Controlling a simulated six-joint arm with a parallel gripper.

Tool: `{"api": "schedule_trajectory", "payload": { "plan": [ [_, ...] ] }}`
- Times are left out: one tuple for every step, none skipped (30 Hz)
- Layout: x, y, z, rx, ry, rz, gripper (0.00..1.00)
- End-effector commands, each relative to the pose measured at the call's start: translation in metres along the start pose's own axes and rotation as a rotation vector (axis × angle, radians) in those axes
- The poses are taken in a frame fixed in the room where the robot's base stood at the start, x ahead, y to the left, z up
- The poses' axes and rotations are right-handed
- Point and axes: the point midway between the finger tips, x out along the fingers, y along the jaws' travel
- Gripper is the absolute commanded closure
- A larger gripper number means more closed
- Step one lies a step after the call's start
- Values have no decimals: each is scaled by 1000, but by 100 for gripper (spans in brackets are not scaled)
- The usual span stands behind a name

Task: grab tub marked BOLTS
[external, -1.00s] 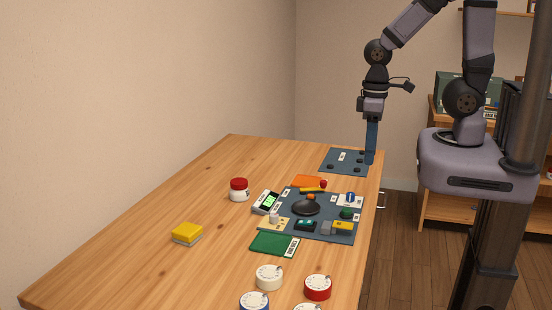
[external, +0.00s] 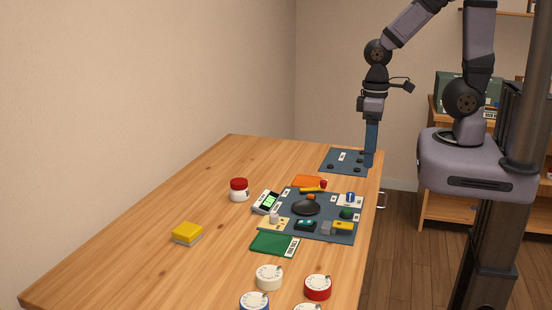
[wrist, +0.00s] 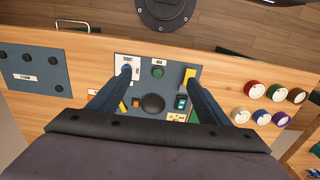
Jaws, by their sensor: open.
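No label reading BOLTS can be made out in either view, so I cannot tell which thing is the tub. Similar round pieces (wrist: 257,90) show at the right in the wrist view. My gripper (external: 370,160) points down over the far right table edge, beside a small dark panel. In the wrist view my gripper (wrist: 158,73) is open and empty, its fingers apart.
The control panel (external: 325,218) bears knobs, switches and a black dome. A small dark panel (external: 340,153) lies at the far end. A green board (external: 268,243), a grey device with a lit screen (external: 266,202) and a yellow block (external: 187,233) lie nearby. The table's left side is mostly clear.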

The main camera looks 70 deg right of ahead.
Motion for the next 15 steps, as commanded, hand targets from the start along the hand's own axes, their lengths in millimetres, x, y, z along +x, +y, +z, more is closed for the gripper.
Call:
{"api": "schedule_trajectory", "payload": {
  "plan": [
    [0, 0, 0, 0, 0, 0, 29],
    [0, 0, 0, 0, 0, 0, 29],
    [0, 0, 0, 0, 0, 0, 29],
    [0, 0, 0, 0, 0, 0, 29],
    [0, 0, -1, 0, 1, 0, 29],
    [1, 0, -4, -1, 3, -1, 29],
    [2, 0, -6, -1, 5, -1, 29],
    [3, 0, -10, -2, 9, -1, 29],
    [4, 0, -17, -3, 15, -2, 29],
    [6, 0, -24, -5, 21, -3, 29],
    [7, 0, -32, -6, 29, -4, 29],
    [10, 0, -44, -8, 40, -6, 29],
    [12, 0, -55, -9, 50, -8, 29],
    [15, 0, -68, -11, 62, -9, 29],
    [19, 0, -86, -16, 79, -11, 29]
  ]
}}
